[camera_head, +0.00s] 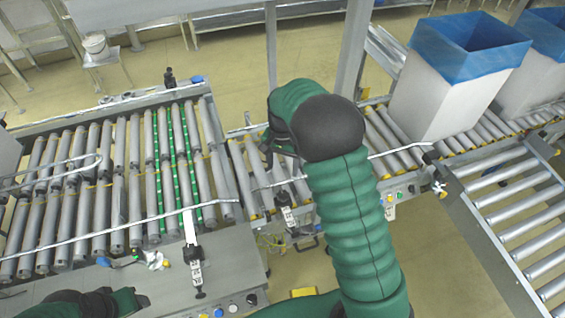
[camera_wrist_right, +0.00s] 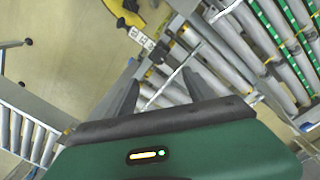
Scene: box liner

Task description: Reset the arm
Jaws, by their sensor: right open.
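My right arm reaches up the middle of the head view in green padded sleeves with a dark joint at its bend. My right gripper (camera_head: 268,152) is small and partly hidden there, above the rollers left of the bend. In the right wrist view its two grey fingers (camera_wrist_right: 160,92) stand apart with nothing held between them; rollers show beyond. Part of my left arm, green and black, shows at the lower left edge of the head view. Its gripper fingers are not visible.
A roller conveyor (camera_head: 119,190) with green-striped rollers fills the left. Another conveyor carries white boxes with blue liners (camera_head: 440,95) at the upper right. An empty roller section (camera_head: 515,200) lies at right.

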